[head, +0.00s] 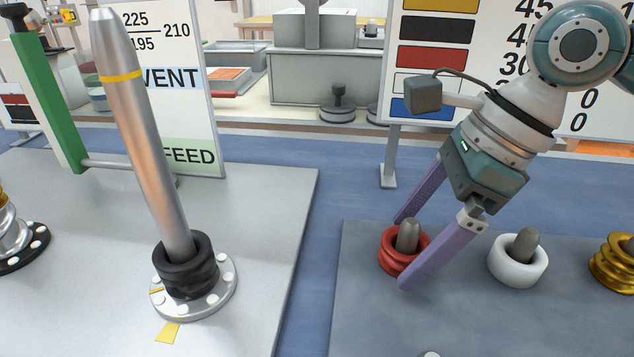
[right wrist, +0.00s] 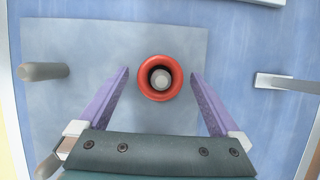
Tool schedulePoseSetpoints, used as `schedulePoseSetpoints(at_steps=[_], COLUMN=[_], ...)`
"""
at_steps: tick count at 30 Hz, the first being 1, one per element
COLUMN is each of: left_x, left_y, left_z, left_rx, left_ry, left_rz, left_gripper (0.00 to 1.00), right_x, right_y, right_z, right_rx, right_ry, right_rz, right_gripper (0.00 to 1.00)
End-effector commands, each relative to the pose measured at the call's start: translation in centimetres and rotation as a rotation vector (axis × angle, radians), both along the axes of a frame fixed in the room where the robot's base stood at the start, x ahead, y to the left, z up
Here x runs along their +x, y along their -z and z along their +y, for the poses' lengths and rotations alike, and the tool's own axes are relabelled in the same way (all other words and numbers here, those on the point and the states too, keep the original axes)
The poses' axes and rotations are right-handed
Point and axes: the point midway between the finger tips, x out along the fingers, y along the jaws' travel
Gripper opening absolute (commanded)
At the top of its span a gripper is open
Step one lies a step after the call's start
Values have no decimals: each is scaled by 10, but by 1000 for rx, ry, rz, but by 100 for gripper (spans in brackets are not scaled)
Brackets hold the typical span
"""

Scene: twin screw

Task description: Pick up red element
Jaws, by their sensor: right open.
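The red element (head: 393,262) is a ring-shaped screw piece sitting around a short grey peg (head: 408,236) on the dark grey board at the right. In the right wrist view the red element (right wrist: 145,84) lies between the finger lines, a little beyond the tips. My right gripper (head: 402,254) is open, its two purple fingers on either side of the red element. It also shows open in the right wrist view (right wrist: 160,78). I cannot tell whether either finger touches the ring. My left gripper is not in view.
A white element (head: 510,270) and a gold element (head: 612,262) stand right of the red one on the board (head: 460,325). A tall steel shaft (head: 150,140) with black elements (head: 185,270) stands at left. Sign panels stand behind.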

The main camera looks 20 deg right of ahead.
Motion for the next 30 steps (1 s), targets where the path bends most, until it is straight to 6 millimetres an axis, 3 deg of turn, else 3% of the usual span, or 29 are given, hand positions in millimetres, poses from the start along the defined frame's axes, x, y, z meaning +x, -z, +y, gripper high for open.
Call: schedulePoseSetpoints(at_steps=[2, 28, 30], left_x=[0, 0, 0], left_y=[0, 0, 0], left_z=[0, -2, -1], left_rx=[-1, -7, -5], left_ry=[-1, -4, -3], left_rz=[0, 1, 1], left_gripper=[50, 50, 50], right_x=[0, 0, 0], right_y=[0, -1, -1], right_z=[0, 0, 0], right_rx=[0, 0, 1], right_ry=[0, 0, -1], right_rz=[0, 0, -1], right_gripper=[99, 1, 0])
